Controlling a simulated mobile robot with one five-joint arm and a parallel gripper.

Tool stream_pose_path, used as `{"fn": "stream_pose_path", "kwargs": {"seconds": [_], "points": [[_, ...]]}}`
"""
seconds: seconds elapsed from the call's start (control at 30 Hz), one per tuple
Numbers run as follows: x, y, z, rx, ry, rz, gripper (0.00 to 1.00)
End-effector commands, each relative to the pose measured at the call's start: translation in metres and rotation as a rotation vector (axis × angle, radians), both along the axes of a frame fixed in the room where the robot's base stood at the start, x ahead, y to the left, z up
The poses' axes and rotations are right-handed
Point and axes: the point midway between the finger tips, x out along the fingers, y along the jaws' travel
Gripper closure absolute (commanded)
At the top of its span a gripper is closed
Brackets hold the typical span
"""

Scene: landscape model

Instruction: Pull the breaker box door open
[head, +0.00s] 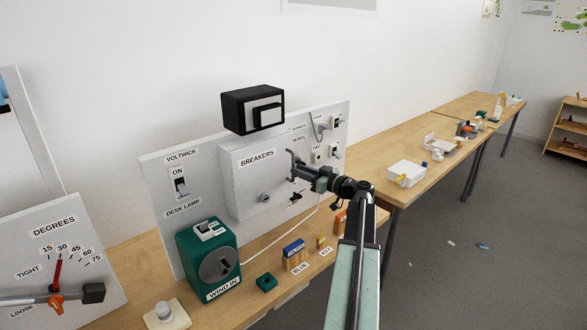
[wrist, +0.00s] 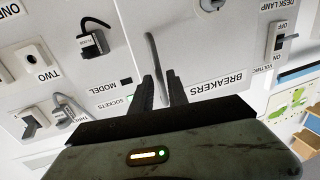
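The breaker box (head: 240,172), a light grey box labelled BREAKERS, is on the upright panel in the head view. Its door looks shut. A grey bar-like handle (wrist: 152,52) stands out from it in the wrist view, where the picture is upside down. My gripper (head: 300,169) is in front of the box's right side. In the wrist view its two dark fingers (wrist: 161,82) are apart, with the handle's end between them. I cannot tell whether either finger touches the handle. The fingers partly hide the handle's end.
A round knob (head: 264,197) is low on the box. A black box (head: 252,110) sits above it. Switches and sockets (head: 318,153) are to the right. A green WIND IN unit (head: 208,262) and small blocks (head: 294,254) stand on the bench below my arm.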

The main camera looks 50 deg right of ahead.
Motion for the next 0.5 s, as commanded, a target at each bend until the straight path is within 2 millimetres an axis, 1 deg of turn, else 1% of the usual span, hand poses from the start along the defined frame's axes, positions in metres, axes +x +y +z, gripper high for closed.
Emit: {"fn": "stream_pose_path", "kwargs": {"seconds": [0.03, 0.1, 0.2, 0.3, 0.5], "points": [[0.01, 0.0, 0.0, 0.0, 0.0, 0.0, 0.8], [0.021, 0.001, 0.0, 0.0, 0.0, 0.0, 0.8], [0.031, 0.001, 0.0, 0.0, 0.0, -0.003, 0.8], [0.036, 0.002, 0.0, 0.0, 0.0, -0.003, 0.8], [0.036, 0.002, 0.0, 0.0, 0.0, -0.004, 0.8]]}}
